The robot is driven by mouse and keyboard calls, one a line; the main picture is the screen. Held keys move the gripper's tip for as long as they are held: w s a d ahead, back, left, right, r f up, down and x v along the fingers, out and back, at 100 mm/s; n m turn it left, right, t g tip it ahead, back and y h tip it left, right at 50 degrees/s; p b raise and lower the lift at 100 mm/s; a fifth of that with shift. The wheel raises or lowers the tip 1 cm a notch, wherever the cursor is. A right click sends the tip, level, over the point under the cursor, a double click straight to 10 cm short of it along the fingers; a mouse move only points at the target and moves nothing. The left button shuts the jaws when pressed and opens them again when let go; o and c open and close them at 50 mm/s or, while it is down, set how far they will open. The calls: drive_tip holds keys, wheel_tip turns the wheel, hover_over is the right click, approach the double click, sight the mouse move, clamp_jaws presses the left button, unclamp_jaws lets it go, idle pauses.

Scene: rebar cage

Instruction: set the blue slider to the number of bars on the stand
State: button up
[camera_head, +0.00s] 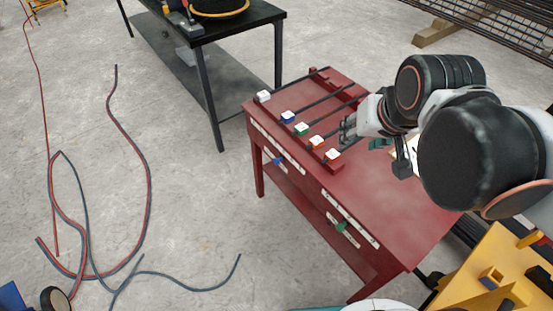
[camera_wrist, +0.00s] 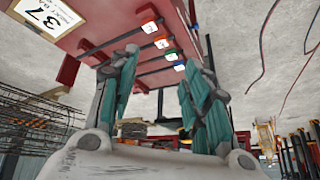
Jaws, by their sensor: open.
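A red stand (camera_head: 333,164) on the red table holds several dark bars (camera_head: 318,100), side by side, with coloured end caps: white (camera_head: 263,95), blue (camera_head: 288,117), green (camera_head: 302,129), orange (camera_head: 316,142) and white (camera_head: 333,154). The blue slider (camera_head: 278,160) sits on the left part of a white scale strip (camera_head: 290,158) on the table's front side. A green slider (camera_head: 341,226) sits on another strip farther right. My gripper (camera_head: 347,130) is open and empty, above the table by the stand's right end. The wrist view shows its two teal-padded fingers (camera_wrist: 157,68) apart, with the caps beyond.
A black workbench (camera_head: 245,22) with tools stands behind left. Red and blue cables (camera_head: 148,190) lie on the floor at left. A yellow object (camera_head: 495,270) is at lower right. A plate marked 37 (camera_wrist: 48,14) shows in the wrist view.

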drive_tip(key=w+a+f+m+g, duration=0.1)
drive_tip(key=w+a+m+g, duration=0.2)
drive_tip(key=w, duration=0.7)
drive_tip(key=m+g, duration=0.3)
drive_tip(key=m, duration=0.4)
hover_over(276, 160)
wheel_tip(276, 160, down, 26)
wheel_tip(276, 160, down, 13)
drive_tip(key=b, duration=0.5)
drive_tip(key=shift+w+f, duration=0.1)
drive_tip(key=shift+w, duration=0.05)
drive_tip(key=shift+c, duration=0.5)
drive_tip(key=shift+d, duration=0.1)
clamp_jaws()
